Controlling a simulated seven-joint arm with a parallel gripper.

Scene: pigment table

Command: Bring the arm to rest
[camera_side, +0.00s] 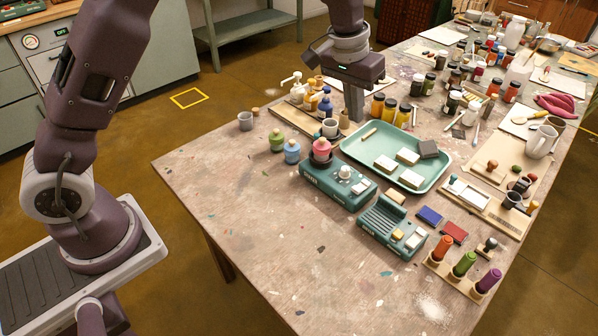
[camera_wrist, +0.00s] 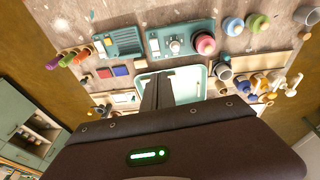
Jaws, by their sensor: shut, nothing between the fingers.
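My gripper (camera_side: 354,118) points down over the far middle of the table (camera_side: 235,200), in front of the pump bottles and beside the teal tray (camera_side: 345,146). Its fingers are together with nothing between them. In the wrist view the shut fingers (camera_wrist: 158,80) reach across the pale inside of the tray. The exact height of the fingertips above the tabletop is hard to tell.
A green device with a pink jar (camera_side: 322,150) and a ribbed green device (camera_side: 388,228) stand in front of the tray. Pump bottles (camera_side: 325,105) and yellow-orange jars (camera_side: 378,105) are close to my gripper. The table's near left is clear.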

